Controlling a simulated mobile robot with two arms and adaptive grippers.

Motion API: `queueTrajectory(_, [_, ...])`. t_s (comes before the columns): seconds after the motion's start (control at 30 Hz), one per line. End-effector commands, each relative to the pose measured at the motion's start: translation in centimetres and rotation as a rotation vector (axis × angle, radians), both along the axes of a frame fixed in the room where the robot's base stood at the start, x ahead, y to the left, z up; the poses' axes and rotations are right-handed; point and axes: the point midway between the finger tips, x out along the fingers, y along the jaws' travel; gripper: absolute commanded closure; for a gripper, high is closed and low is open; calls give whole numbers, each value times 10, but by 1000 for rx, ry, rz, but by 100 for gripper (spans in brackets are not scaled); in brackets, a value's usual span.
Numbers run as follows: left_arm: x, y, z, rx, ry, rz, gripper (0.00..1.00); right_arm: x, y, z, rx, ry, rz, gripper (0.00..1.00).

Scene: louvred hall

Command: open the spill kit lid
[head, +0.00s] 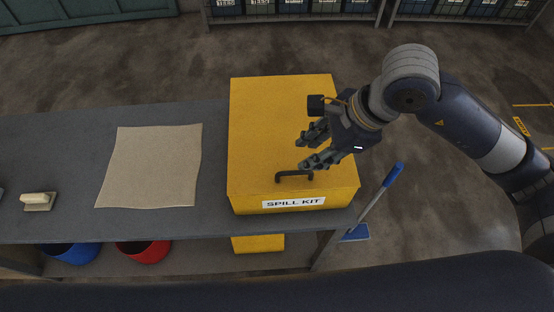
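The yellow spill kit (262,130) stands on the grey bench, with a white "SPILL KIT" label (294,202) on its front. Its lid looks shut. A dark handle (294,174) is on the lid near the front edge. My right gripper (301,155) comes in from the right over the lid, its fingers apart and empty, just behind and above the handle. I cannot tell whether a finger touches the handle. My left gripper is not in view.
A beige cloth (150,166) lies flat on the grey bench (60,140), with a small block-like tool (38,201) at left. A blue bucket (72,253) and red bucket (144,251) are below. A blue-handled broom (380,198) leans at right. Crates line the back.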

Motion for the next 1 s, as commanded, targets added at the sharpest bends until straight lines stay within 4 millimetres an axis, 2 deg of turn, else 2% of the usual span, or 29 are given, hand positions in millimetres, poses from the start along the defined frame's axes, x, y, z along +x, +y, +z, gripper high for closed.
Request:
queueTrajectory(0.23, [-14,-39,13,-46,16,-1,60,5,17,-38,1,10,0,70])
queueTrajectory(0.33, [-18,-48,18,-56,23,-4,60,9,25,-55,3,9,0,70])
queueTrajectory(0.5, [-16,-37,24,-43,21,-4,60,15,34,-78,3,6,0,70])
queueTrajectory(0.7, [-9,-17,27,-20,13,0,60,17,38,-90,2,3,1,70])
queueTrajectory(0.97, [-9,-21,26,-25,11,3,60,17,39,-92,3,2,1,70])
queueTrajectory(1.0, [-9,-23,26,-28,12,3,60,17,39,-92,3,2,1,79])
